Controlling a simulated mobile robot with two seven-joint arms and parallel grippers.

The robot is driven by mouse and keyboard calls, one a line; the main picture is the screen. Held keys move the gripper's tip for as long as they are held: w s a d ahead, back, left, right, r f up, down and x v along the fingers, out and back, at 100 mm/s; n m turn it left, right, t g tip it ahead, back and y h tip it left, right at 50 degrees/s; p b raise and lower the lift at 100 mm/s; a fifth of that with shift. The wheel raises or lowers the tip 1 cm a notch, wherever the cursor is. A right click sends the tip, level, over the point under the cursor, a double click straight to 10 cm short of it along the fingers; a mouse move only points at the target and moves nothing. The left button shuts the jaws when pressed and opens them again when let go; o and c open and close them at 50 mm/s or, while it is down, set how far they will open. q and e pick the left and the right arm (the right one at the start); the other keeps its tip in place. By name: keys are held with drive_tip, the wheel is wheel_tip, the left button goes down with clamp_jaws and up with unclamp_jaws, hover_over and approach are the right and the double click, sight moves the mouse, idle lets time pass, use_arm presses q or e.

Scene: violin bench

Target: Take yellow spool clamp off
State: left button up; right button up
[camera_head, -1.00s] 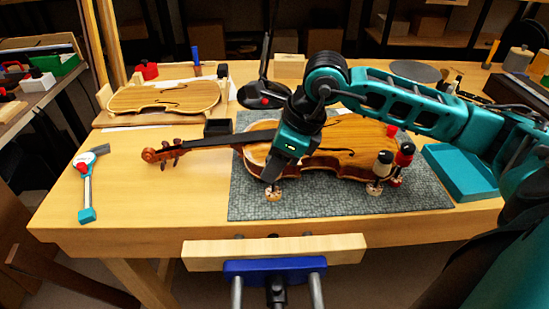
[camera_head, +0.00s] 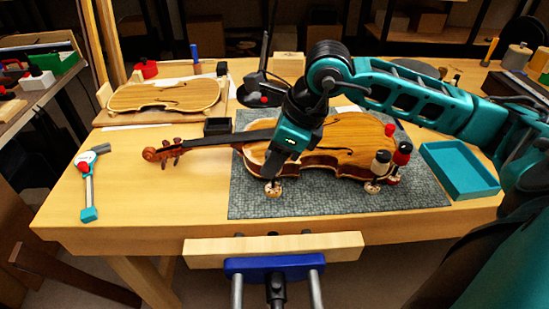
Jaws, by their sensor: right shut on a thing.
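The violin (camera_head: 345,150) lies on its back on the grey mat (camera_head: 300,205), its scroll to the left. My right gripper (camera_head: 272,182) is at the near left edge of the violin body, pointing down, shut on a spool clamp (camera_head: 273,191). Only the pale wooden lower disc of this clamp shows; its upper part and colour are hidden by the gripper. My left gripper is not in view.
An open teal tray (camera_head: 460,170) lies right of the mat. A small black box (camera_head: 217,126) stands behind the violin neck, and a violin plate (camera_head: 165,97) rests at the back left. A teal-handled tool (camera_head: 88,190) lies left.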

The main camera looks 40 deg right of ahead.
drive_tip(key=shift+r+p, duration=1.35)
drive_tip(key=shift+r, duration=1.1)
